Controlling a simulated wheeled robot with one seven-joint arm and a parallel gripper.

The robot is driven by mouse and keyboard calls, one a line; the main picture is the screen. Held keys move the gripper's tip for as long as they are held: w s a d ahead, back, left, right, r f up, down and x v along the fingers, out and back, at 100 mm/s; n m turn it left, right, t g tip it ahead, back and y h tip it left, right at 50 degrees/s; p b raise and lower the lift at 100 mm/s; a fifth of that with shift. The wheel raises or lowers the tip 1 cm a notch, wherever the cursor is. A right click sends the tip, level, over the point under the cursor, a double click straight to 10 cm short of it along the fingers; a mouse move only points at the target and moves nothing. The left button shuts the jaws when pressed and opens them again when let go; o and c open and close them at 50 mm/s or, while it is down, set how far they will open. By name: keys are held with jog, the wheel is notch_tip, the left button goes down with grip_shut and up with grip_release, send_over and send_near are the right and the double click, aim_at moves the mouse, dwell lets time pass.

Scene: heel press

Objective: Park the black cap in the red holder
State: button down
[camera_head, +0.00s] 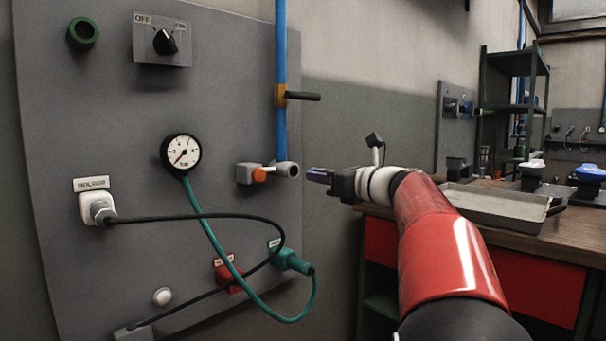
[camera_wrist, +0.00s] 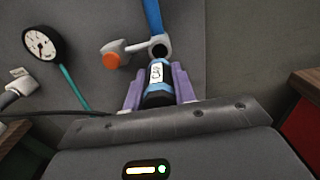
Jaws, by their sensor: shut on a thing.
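My gripper (camera_head: 318,175) has purple fingers, which also show in the wrist view (camera_wrist: 158,88). It is shut on a black cylindrical piece (camera_wrist: 157,92) with blue bands and a white label; this looks like the black cap. In the wrist view, the piece points at the open grey outlet (camera_wrist: 159,47) at the foot of the blue pipe. I cannot tell whether they touch. In the head view, the fingers are just right of that outlet (camera_head: 287,169) and the held piece is hidden. The red holder (camera_head: 228,274) is low on the grey panel, partly behind hoses.
Beside the outlet is a valve with an orange knob (camera_head: 259,174). A pressure gauge (camera_head: 181,154), a teal hose with its teal connector (camera_head: 288,259) and a looping black cable (camera_head: 190,215) are on the panel. A workbench with a metal tray (camera_head: 490,207) stands at right.

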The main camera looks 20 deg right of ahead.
jog(key=shift+s, duration=0.1)
jog(key=shift+s, duration=0.1)
jog(key=s+a+f+b, duration=0.2)
jog(key=a+f+b, duration=0.5)
jog(key=f, duration=0.5)
jog(key=s+a+f+b, duration=0.3)
jog(key=a+f+b, duration=0.5)
jog(key=f+b, duration=0.3)
jog(key=shift+s+f, duration=0.2)
jog(key=shift+f, duration=0.3)
dwell(1.0)
jog(key=shift+x, duration=2.5)
jog(key=shift+x, duration=1.05)
dwell(0.5)
